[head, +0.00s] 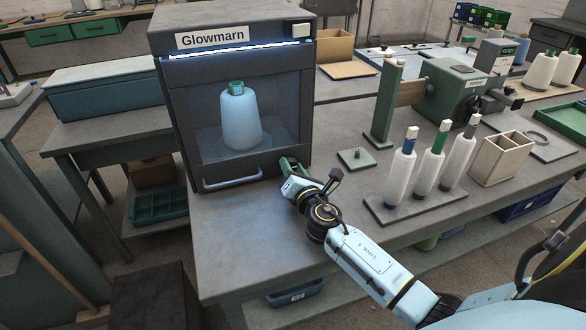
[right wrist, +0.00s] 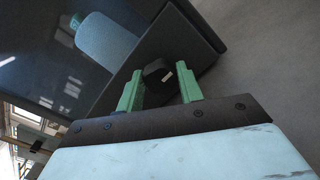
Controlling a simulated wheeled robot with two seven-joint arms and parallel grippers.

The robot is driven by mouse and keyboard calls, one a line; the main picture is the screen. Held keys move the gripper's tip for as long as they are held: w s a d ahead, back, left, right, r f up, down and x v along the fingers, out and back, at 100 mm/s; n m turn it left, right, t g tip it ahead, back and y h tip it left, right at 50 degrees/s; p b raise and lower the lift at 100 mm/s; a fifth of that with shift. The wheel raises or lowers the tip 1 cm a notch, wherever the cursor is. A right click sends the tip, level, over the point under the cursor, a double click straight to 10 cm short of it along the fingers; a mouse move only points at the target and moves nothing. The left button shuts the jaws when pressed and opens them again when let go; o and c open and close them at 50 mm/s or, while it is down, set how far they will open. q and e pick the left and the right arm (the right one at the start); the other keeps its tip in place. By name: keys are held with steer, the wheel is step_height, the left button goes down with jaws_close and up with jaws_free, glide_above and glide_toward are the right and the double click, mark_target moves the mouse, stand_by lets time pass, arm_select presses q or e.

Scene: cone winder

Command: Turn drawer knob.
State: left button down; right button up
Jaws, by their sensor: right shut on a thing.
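The drawer knob (right wrist: 160,78) is a dark, faceted knob with a small pale mark, on the lower front of the dark Glowmarn cabinet (head: 180,120). My right gripper (right wrist: 160,88) has its green fingers on either side of the knob and is shut on it. In the head view my right gripper (head: 290,166) is at the cabinet's lower right front corner and hides the knob. A grey bar handle (head: 232,179) is left of it on the drawer front. A pale blue cone with a green top (head: 240,120) stands behind the cabinet's window. My left gripper is not in view.
A small green plate with a peg (head: 356,157) lies right of the cabinet. Several white bobbins stand on a grey rack (head: 415,207), with a beige divided box (head: 500,158) beyond. The bench top (head: 250,230) before the cabinet is clear.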

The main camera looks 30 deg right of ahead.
steer(key=o, duration=1)
steer(key=v, duration=1.3)
steer(key=shift+s, duration=0.25)
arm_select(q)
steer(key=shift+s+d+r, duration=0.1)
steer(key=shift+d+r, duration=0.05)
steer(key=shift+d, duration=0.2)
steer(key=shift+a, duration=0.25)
arm_select(e)
steer(key=shift+f, duration=0.1)
